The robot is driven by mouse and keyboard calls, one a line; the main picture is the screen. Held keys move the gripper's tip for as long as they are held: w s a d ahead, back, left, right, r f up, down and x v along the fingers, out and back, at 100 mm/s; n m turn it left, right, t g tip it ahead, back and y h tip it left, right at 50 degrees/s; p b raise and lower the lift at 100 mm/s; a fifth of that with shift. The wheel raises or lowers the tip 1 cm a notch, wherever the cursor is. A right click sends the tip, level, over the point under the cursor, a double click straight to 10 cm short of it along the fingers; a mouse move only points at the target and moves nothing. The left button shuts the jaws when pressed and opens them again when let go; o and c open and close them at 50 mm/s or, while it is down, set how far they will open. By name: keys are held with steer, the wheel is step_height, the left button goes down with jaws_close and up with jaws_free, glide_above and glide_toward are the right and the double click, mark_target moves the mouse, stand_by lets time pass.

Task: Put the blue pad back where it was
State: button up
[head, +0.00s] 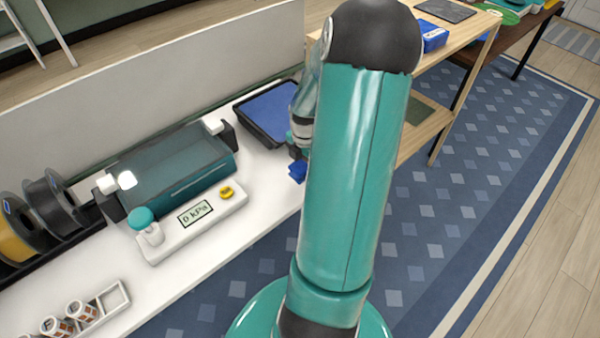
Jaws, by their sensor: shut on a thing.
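A small blue piece, which looks like the blue pad (298,173), sits at the tips of my gripper (297,155). The gripper is shut on it, above the white bench's right part near its front edge. My own arm covers the right side of the gripper and perhaps part of the pad. I cannot tell whether the pad touches the bench.
A black tray with a blue inside (270,112) lies behind the gripper. Left of it are a teal-lidded machine (170,165), a white gauge unit (195,222), spools (52,202) and a small rack (110,298). A wooden shelf (465,50) stands at the right.

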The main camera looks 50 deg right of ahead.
mark_target(300, 161)
steer(key=shift+w+f, duration=0.55)
steer(key=shift+f, duration=0.05)
steer(key=shift+w+f, duration=0.15)
steer(key=shift+f, duration=1.6)
steer(key=shift+f, duration=0.15)
steer(key=o, duration=1)
steer(key=shift+o, duration=0.2)
step_height(300, 161, up, 12)
steer(key=shift+r, duration=0.2)
